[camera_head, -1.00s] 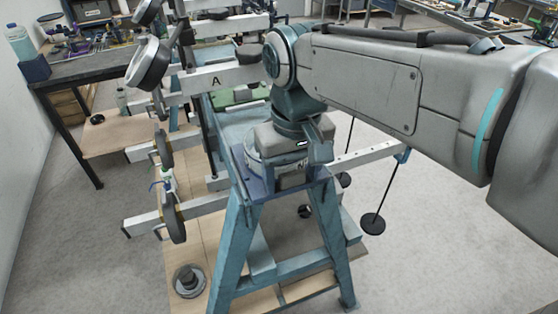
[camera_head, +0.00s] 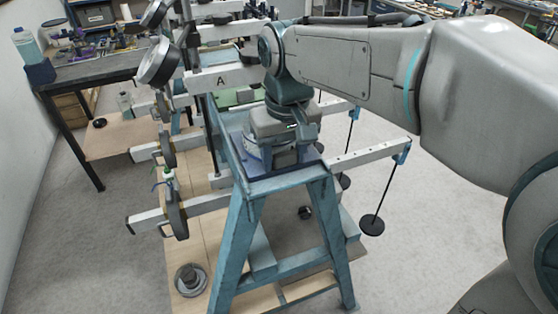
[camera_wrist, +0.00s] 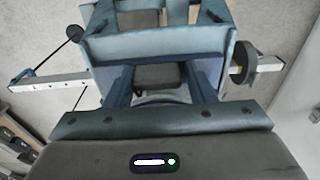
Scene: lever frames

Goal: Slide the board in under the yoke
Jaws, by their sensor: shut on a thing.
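My gripper (camera_wrist: 160,92) points down over the near end of a teal trestle (camera_head: 262,184). In the wrist view its two dark fingers stand either side of a dark grey block (camera_wrist: 158,76) and are shut; the exact contact is hidden. In the head view my wrist covers the grip. A dark blue flat board (camera_head: 250,168) shows under my gripper on the trestle top, its near edge just inside the trestle's end. How the grey block joins the board cannot be seen. I cannot make out the yoke with certainty; my wrist and the beams cover the far part of the trestle.
Pale beams, one marked A (camera_head: 222,80), cross the trestle. Dark disc weights (camera_head: 176,214) sit on their left ends; a rod with a black weight (camera_head: 371,225) hangs at right. A workbench (camera_head: 95,70) stands at the left. Floor to the right is clear.

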